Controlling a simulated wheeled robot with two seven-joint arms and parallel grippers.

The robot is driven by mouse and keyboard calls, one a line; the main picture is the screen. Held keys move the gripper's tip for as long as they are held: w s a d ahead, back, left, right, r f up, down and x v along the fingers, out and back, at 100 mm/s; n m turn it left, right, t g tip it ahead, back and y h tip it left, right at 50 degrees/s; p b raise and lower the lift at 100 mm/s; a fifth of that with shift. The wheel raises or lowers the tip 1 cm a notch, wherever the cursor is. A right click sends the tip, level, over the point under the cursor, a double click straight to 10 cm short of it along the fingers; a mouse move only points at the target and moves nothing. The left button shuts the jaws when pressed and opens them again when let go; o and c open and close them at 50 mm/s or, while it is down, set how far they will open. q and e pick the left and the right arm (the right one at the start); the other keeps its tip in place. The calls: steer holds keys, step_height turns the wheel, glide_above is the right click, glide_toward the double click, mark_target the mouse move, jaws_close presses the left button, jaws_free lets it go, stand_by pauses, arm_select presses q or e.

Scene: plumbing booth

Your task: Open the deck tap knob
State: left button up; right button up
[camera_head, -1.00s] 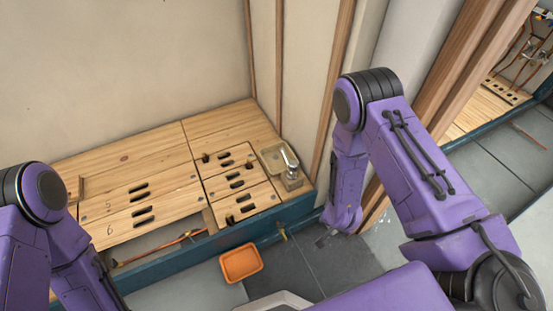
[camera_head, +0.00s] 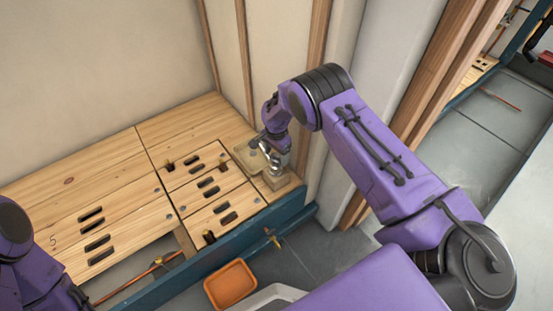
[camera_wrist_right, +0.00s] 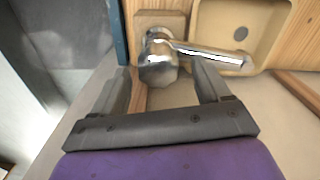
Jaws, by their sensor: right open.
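The chrome deck tap (camera_head: 274,166) stands on a small wooden block beside the beige basin (camera_head: 250,158) at the deck's right corner. My right gripper (camera_head: 268,143) is at the tap, and its fingers partly cover it. In the right wrist view the rounded tap knob (camera_wrist_right: 158,68) lies just beyond the open jaws (camera_wrist_right: 161,80), between the lines of the two fingers. The spout (camera_wrist_right: 212,55) reaches right over the basin rim. I cannot tell whether a finger touches the tap. My left arm shows at the lower left, but its gripper is out of view.
The wooden deck (camera_head: 90,165) has slotted panels (camera_head: 205,180) and an open gap at the front with a copper pipe (camera_head: 150,270). A teal beam (camera_head: 225,245) edges it. An orange bin (camera_head: 230,284) sits on the floor. A wooden stud (camera_head: 318,60) and wall stand close behind the tap.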

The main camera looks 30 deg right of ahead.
steer(key=shift+f, duration=0.8)
steer(key=shift+c, duration=0.2)
steer(key=c, duration=0.9)
steer(key=shift+c, duration=0.2)
